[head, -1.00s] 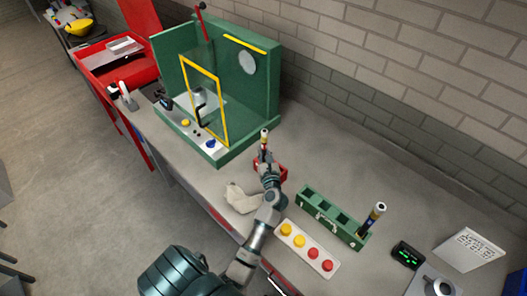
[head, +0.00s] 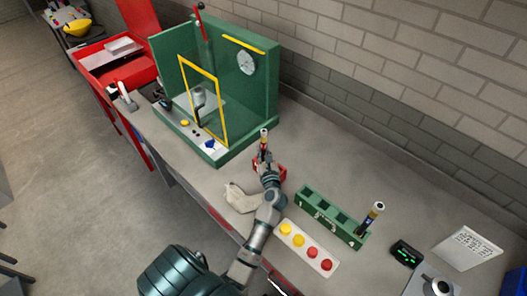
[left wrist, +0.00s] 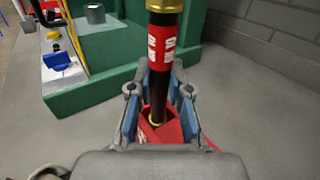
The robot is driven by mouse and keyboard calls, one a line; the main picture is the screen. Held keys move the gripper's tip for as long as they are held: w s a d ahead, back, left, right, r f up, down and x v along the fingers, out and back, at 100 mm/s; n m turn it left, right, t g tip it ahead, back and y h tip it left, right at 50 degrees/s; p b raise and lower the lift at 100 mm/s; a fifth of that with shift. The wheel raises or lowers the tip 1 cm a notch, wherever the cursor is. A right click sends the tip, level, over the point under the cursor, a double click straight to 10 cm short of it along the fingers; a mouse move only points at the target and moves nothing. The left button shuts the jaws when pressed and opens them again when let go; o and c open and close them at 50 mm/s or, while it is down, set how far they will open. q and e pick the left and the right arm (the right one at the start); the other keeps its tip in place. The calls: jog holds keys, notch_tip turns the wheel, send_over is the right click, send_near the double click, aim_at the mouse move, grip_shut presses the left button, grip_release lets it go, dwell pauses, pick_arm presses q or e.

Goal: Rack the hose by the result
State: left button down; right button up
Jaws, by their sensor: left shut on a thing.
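My left gripper (head: 264,160) is shut on a black hose (head: 264,140) with brass ends and a red label. In the left wrist view the hose (left wrist: 160,50) stands upright between the blue finger pads. Its lower end is at a red holder (left wrist: 172,132); whether it is seated inside is hidden. The red holder (head: 283,171) is partly covered by my gripper in the head view. A green rack (head: 318,208) with several slots is to the right.
A green test rig (head: 262,105) with a yellow-framed door and a dial stands behind left. A pale rag (head: 239,197) lies left of my arm. A panel with yellow and red buttons (head: 307,247), a display box (head: 407,252) and a white sheet (head: 467,247) are on the right.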

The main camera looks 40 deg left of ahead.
pick_arm(q)
jog(key=shift+f, duration=0.2)
jog(key=shift+r, duration=0.1)
dwell(0.4)
dwell(0.4)
jog(key=c, duration=1)
grip_release()
jog(key=shift+a, duration=0.1)
